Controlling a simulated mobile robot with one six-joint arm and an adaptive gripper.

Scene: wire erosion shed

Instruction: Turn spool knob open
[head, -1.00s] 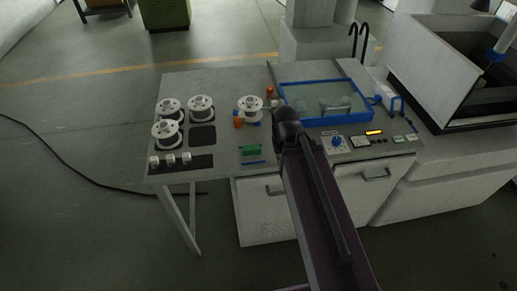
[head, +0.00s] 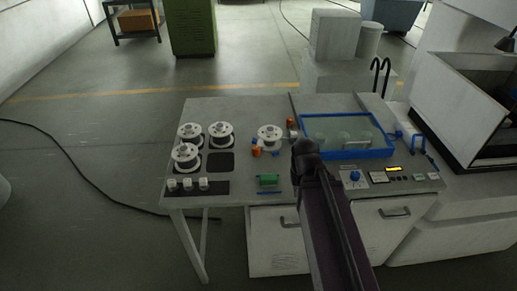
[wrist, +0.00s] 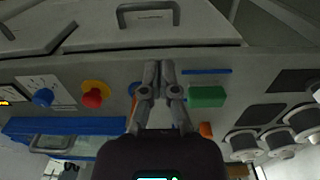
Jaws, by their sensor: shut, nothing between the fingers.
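A white spool (head: 269,134) stands upright on the grey bench, with a small orange part (head: 256,151) beside its base. A second orange part (head: 291,122) sits behind it to the right. I cannot tell which part is the spool knob. The panel has a blue knob (head: 355,176), also in the wrist view (wrist: 42,97). The wrist view shows a red knob on a yellow base (wrist: 95,97), and a green block (wrist: 207,97). My gripper (wrist: 158,66) is shut and empty over the bench between the red knob and green block. In the head view my arm hides its fingers.
Several spools (head: 220,135) stand at the left of the bench, with small white blocks (head: 187,184) in front. A blue-rimmed tray (head: 347,152) lies at the right. Drawer handles (head: 395,212) stick out at the front. A large open machine (head: 470,115) stands to the right.

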